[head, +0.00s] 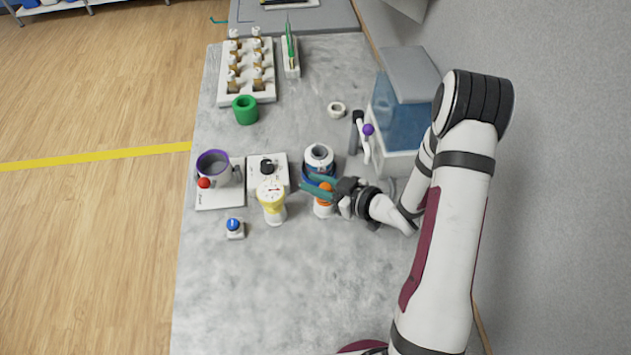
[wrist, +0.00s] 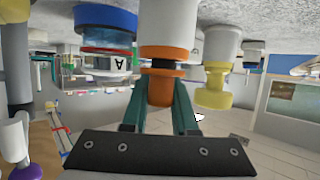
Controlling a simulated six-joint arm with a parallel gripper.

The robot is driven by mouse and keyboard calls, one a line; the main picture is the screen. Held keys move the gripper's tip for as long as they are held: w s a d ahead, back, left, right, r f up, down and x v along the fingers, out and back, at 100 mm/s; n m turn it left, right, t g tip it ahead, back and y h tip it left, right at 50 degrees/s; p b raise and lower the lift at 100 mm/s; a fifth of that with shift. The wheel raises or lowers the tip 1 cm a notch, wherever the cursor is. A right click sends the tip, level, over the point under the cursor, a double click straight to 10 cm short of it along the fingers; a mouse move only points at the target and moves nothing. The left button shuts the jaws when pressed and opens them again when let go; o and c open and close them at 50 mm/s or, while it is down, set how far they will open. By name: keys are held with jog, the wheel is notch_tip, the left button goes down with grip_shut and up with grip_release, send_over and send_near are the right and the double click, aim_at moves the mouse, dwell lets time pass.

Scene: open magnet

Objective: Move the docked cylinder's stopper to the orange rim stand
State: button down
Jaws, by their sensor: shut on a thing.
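The orange rim stand, a white post with an orange rim (wrist: 168,52), shows upside down in the wrist view. It also stands in the head view (head: 322,210), partly behind my gripper. My gripper (head: 308,184) is shut on an orange-brown stopper (wrist: 161,88), in line with the orange rim. A dark neck shows between stopper and rim; I cannot tell whether it is seated or just above. The docked cylinder (head: 319,155) stands upright in a blue ring base beside the gripper. In the wrist view, the cylinder (wrist: 105,45) carries an "A" label.
A yellow-rimmed post (head: 272,205) stands close left of the fingers. Left of it are a purple-rimmed pot (head: 213,160) and a blue knob (head: 234,225). A clear blue tank (head: 395,110) stands behind right. The front of the table is clear.

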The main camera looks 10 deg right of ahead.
jog(key=shift+f, duration=0.15)
jog(key=shift+f, duration=0.25)
jog(key=c, duration=0.7)
grip_release()
